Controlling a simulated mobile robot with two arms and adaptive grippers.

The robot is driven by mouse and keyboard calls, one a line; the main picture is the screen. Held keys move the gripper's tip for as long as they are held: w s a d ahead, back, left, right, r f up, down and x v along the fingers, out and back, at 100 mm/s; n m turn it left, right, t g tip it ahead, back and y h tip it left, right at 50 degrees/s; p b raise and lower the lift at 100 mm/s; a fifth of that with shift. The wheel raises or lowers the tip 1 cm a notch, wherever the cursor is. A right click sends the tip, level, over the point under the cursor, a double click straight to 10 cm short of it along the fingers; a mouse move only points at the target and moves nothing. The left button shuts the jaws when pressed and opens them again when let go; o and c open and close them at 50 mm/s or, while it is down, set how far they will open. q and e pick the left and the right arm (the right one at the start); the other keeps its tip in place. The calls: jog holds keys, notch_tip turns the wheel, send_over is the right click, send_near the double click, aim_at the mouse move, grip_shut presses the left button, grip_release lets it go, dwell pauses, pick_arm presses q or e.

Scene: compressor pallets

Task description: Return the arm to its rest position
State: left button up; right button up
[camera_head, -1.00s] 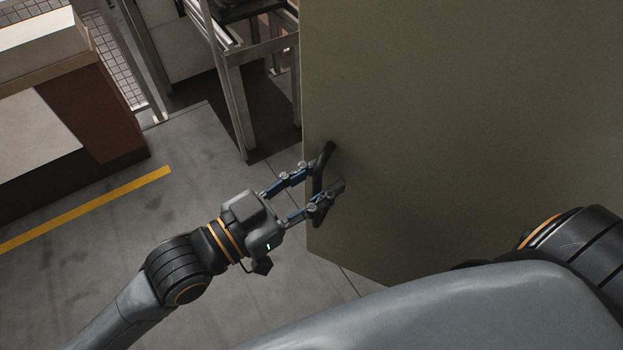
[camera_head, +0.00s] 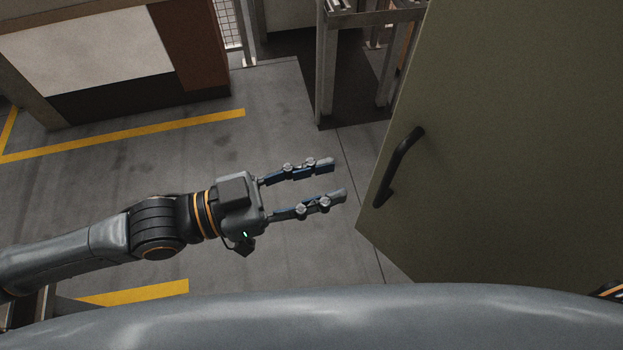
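My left arm (camera_head: 155,228) reaches in from the left edge over the floor. Its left gripper (camera_head: 338,180) is open and empty, with its two fingers apart and pointing right. The fingertips are a short way left of a black door handle (camera_head: 399,167) and do not touch it. The handle sits on a large olive-green door or panel (camera_head: 510,150) that fills the right side. My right gripper is not in view; only a small dark part with an orange ring shows at the right edge.
A metal frame stand (camera_head: 326,70) is behind the gripper, beside the panel. A white and brown cabinet (camera_head: 95,50) stands at upper left. Yellow lines (camera_head: 130,135) mark the grey floor (camera_head: 290,130), which is open around my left arm.

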pick_arm(q)
jog(key=shift+s+a, duration=0.1)
jog(key=shift+a, duration=0.45)
